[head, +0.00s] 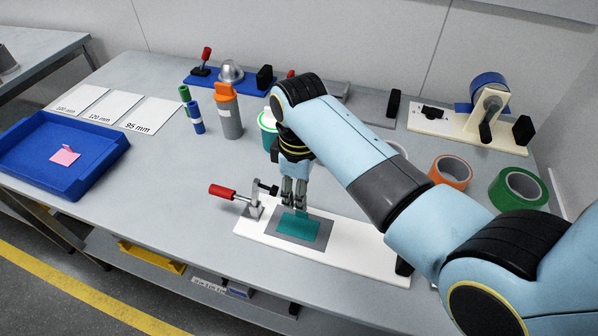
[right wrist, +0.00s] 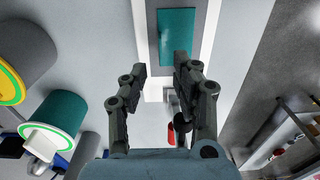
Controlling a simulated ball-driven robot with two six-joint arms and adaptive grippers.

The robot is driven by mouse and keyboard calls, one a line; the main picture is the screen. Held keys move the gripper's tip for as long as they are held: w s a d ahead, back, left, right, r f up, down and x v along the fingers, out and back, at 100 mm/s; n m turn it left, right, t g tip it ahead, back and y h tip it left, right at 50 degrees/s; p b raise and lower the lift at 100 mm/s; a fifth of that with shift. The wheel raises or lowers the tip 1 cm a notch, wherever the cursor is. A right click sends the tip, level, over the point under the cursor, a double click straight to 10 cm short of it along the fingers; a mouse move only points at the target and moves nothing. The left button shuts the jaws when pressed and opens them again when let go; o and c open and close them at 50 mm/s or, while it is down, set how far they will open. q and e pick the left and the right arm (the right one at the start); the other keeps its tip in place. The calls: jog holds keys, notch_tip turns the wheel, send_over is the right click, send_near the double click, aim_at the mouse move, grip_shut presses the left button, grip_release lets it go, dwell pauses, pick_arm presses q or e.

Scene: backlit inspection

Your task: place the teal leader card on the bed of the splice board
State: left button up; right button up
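The teal leader card (head: 298,227) lies flat on the grey bed (head: 272,238) of the white splice board (head: 350,257). In the right wrist view the card (right wrist: 176,36) lies on the board (right wrist: 209,30), beyond the fingertips. My right gripper (head: 293,204) is above the board beside the card's far edge. In the right wrist view its fingers (right wrist: 165,68) are apart with nothing between them. A toggle clamp with a red handle (head: 222,191) stands at the board's left end. My left gripper is not in view.
A blue tray (head: 40,185) with a pink piece (head: 65,155) is at left. A grey bottle with an orange top (head: 228,112) and a green-white container (head: 267,128) stand behind the board. Orange (head: 452,172) and green (head: 519,189) tape rolls sit at right.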

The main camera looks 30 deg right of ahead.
notch_tip(320, 180, up, 6)
jog(key=shift+r, duration=0.25)
dwell(0.5)
